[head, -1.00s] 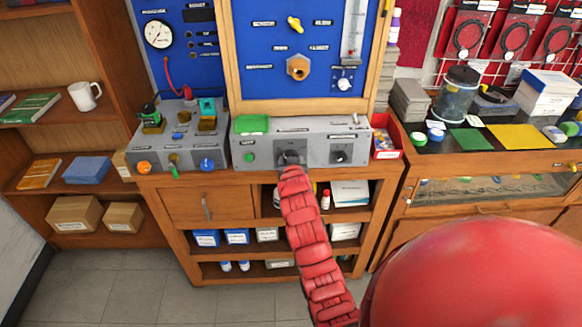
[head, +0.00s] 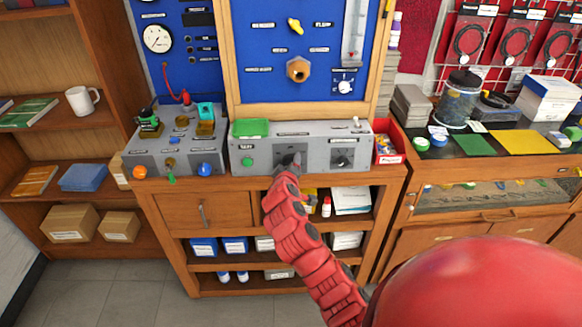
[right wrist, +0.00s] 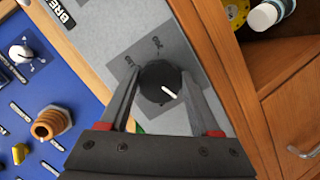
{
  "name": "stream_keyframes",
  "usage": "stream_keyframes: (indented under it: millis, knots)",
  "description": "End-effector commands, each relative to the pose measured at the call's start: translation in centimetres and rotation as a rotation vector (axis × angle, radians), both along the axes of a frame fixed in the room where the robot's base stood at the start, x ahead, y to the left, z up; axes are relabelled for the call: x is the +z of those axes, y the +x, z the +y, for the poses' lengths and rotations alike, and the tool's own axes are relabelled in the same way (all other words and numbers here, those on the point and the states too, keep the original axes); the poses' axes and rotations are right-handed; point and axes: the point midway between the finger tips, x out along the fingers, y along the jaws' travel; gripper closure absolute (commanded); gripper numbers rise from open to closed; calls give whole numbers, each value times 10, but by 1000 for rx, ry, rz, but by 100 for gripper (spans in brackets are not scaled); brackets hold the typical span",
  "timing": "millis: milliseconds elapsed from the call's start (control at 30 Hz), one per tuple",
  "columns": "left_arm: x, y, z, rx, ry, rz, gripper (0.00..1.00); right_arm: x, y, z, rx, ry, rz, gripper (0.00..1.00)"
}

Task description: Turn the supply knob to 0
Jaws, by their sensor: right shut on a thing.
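A black round knob (right wrist: 150,80) with a white pointer line sits on a grey plate with small dial marks. In the right wrist view the pointer slants to the lower right. The name of this knob is not readable. My right gripper (right wrist: 165,95) is shut on the knob, one finger on each side. In the head view my right gripper (head: 291,164) is at the middle of the grey control box (head: 262,160) and hides most of the knob. My left gripper is not in view.
A second dark knob (head: 342,159) is to the right on the same box, and a green button (head: 248,162) to the left. A red bin (head: 390,157) stands at the box's right end. A brass fitting (head: 299,70) sticks out of the blue panel above.

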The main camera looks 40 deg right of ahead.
Motion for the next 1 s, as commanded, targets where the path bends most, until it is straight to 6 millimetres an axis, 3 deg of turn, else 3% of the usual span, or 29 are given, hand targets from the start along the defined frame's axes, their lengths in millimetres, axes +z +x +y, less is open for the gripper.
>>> stream_keyframes:
  millis: [400, 967, 1000]
  knots:
    - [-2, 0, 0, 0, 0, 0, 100, -3, -1, -1, 37, -160, 106, 92]
    - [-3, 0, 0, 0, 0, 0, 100, -3, -1, -1, 42, -182, 119, 92]
    - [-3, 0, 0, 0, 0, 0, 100, -3, -1, -1, 42, -182, 119, 31]
